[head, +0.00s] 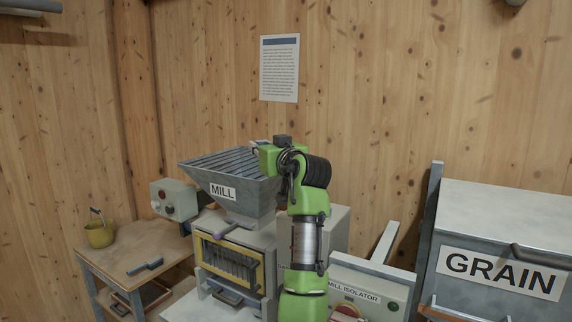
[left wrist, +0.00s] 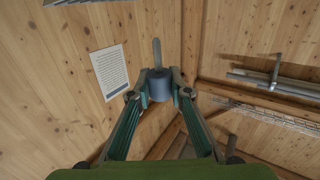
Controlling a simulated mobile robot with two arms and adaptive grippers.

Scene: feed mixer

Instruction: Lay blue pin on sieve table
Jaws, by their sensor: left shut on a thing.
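My left gripper (left wrist: 158,87) is shut on a blue-grey cylinder (left wrist: 158,90) with a paler rod standing out beyond the fingertips; it looks like the blue pin. In the head view my left gripper (head: 260,145) is small and partly hidden by its own wrist, beside the top of the mill hopper, and the held thing is not clear there. The wooden-topped table (head: 122,246) at the lower left, apart from the gripper, looks like the sieve table. My right gripper is not in view.
The mill hopper (head: 210,187) stands between my arm and the table. A yellow pot (head: 99,236) and a dark bar (head: 145,266) are on the table, with bare wood between them. A control box (head: 173,199) stands behind. The grain bin (head: 500,225) is at the right.

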